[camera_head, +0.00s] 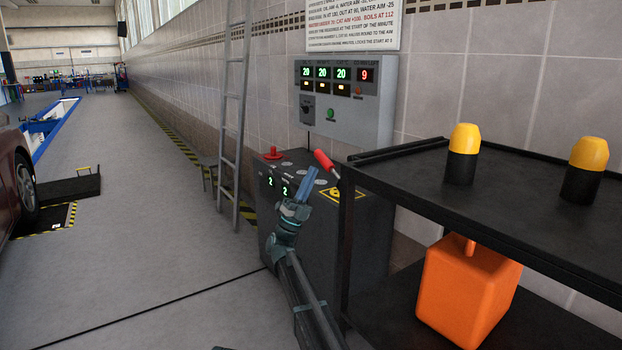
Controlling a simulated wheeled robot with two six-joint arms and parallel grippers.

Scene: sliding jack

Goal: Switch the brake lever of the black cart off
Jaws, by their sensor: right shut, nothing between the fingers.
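The black cart (420,188) stands at the right, with a dark top shelf and a lower shelf. A lever with a red grip (323,159) sticks up and leftward by the cart's near-left corner; I take it for the brake lever. Its lower end is hard to make out against the dark cabinet behind. My right gripper (308,178) comes up from the bottom, shut and empty, its tips just below and left of the red grip in the picture. A gap seems to remain between them, but depth is unclear. My left gripper is not in view.
Two black bottles with yellow caps (462,153) stand on the cart's top, and an orange container (467,290) on its lower shelf. Behind are a dark cabinet (337,230) with displays, a wall control box (345,125) and a ladder (233,110).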

